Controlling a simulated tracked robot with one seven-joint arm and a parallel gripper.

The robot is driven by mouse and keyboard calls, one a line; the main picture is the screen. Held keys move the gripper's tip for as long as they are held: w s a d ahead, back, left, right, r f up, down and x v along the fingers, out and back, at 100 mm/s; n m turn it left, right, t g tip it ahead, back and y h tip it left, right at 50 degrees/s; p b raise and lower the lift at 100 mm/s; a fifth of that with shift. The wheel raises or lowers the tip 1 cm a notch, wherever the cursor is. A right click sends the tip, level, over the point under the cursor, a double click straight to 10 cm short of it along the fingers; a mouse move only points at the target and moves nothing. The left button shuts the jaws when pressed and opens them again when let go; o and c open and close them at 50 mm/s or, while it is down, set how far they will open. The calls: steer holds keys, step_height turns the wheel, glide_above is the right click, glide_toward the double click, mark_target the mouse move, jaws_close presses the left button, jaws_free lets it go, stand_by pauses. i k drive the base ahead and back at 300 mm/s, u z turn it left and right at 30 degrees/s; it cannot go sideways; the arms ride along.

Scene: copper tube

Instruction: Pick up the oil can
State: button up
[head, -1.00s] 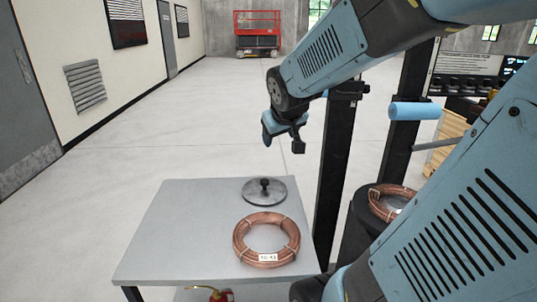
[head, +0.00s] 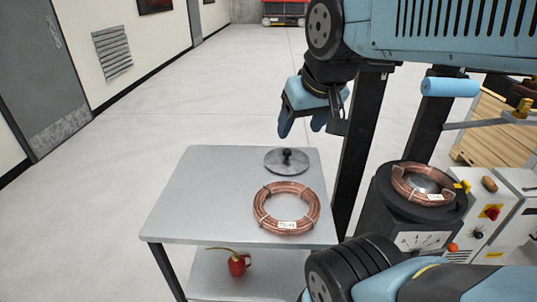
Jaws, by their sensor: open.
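The red oil can (head: 238,264) with a thin yellow spout stands on the lower shelf (head: 204,285) of the grey table, under the tabletop. My gripper (head: 301,128) is open and empty. It appears in the picture above the back part of the tabletop, well above and apart from the oil can. Its two blue fingers point down.
The grey tabletop (head: 200,200) covers the shelf from above. On it lie a copper tube coil (head: 286,226) and a round metal disc with a black knob (head: 287,167). A black stand with another coil (head: 398,190) and a machine (head: 490,215) are at right. The floor at left is clear.

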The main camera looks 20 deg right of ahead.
mark_target(237, 264)
steer(key=z, duration=0.3)
steer(key=k, duration=1.3)
steer(key=z, duration=0.3)
